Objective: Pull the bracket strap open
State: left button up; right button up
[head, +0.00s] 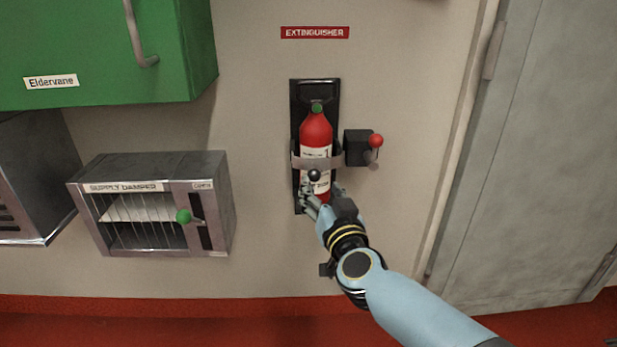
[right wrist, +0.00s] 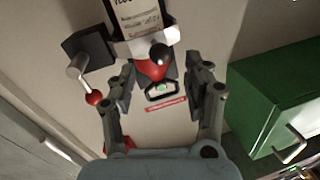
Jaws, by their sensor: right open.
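A red fire extinguisher (head: 316,131) with a white label stands upright in a black wall bracket (head: 300,95). A grey metal strap (head: 328,162) crosses its front, with a black ball knob (head: 314,175) on it. In the right wrist view the strap (right wrist: 128,46) and black knob (right wrist: 161,53) show beyond the fingers. My right gripper (head: 320,188) is open just below the strap, in front of the bottle's lower part. In the right wrist view its fingers (right wrist: 162,76) spread to either side of the knob, apart from it. The left gripper is out of view.
A black box with a red-knobbed lever (head: 376,141) sits right of the strap. A supply damper box (head: 160,158) with a green knob and a green cabinet (head: 100,60) are at left. A grey door (head: 540,150) is at right.

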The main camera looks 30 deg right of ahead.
aim_at(316, 180)
jog(key=b+x, duration=0.1)
jog(key=x, duration=0.5)
jog(key=shift+w+d, duration=0.1)
jog(key=shift+w, duration=0.2)
jog(key=shift+c, duration=0.4)
grip_shut()
jog(key=shift+f, duration=0.1)
